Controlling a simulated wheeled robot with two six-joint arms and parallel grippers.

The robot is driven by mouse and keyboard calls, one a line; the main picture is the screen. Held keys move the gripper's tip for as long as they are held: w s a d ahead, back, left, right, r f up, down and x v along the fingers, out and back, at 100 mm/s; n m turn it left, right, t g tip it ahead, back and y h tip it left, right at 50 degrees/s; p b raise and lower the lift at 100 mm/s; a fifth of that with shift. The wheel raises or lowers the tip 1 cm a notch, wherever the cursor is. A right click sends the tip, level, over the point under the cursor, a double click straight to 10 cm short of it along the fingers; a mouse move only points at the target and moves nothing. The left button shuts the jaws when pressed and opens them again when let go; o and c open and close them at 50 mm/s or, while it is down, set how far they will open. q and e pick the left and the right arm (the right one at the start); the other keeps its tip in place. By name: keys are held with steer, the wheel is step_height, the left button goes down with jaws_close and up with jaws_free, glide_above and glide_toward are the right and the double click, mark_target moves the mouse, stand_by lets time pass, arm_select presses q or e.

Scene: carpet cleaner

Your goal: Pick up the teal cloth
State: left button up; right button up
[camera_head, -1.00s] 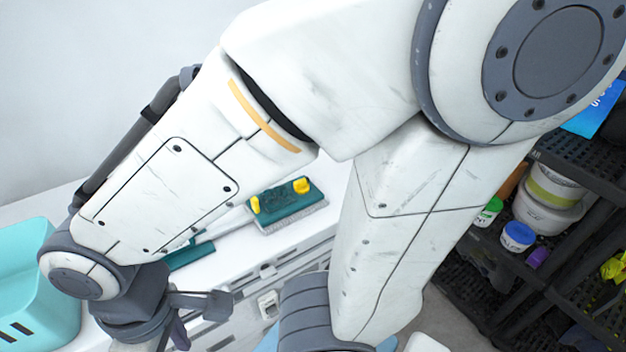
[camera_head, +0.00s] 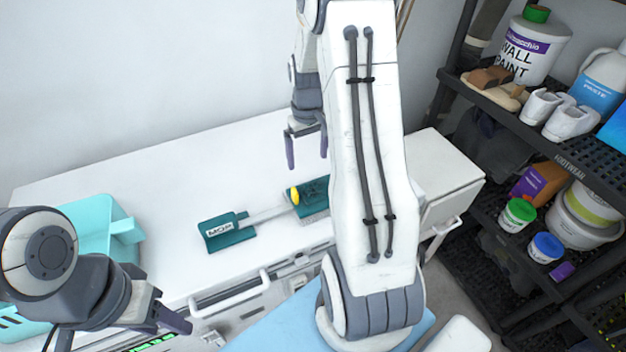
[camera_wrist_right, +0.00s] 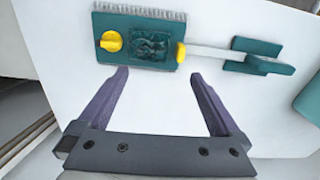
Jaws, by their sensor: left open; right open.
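No separate cloth shows clearly. A teal mop lies flat on the white counter; its brush head (camera_head: 314,192), partly hidden by my right arm, also shows in the right wrist view (camera_wrist_right: 113,60). A crumpled dark teal patch (camera_wrist_right: 152,46) sits on that head between two yellow knobs; I cannot tell whether it is the teal cloth. My right gripper (camera_head: 307,150) is open and empty, above the counter near the mop head; in the right wrist view its fingers (camera_wrist_right: 158,78) point toward the head, apart from it. My left gripper (camera_head: 140,335) is open at the lower left, partly out of view.
A turquoise bin (camera_head: 95,225) stands on the left of the white counter (camera_head: 150,180). A black shelf (camera_head: 490,120) with paint tubs and shoes stands at the right. Bare counter lies behind and left of the mop. A drawer handle (camera_head: 230,293) juts from the front.

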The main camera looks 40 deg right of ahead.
mark_target(315, 183)
steer(key=f, duration=0.1)
steer(key=d+f, duration=0.1)
steer(key=f, duration=0.1)
steer(key=d+f+p, duration=0.1)
steer(key=f, duration=0.1)
steer(key=shift+s, duration=0.25)
step_height(315, 183, down, 5)
steer(key=shift+d+f+p, duration=0.1)
steer(key=shift+p, duration=1.1)
steer(key=shift+f, duration=0.35)
steer(key=shift+c, duration=0.3)
steer(key=c, duration=1)
steer(key=shift+r, duration=0.15)
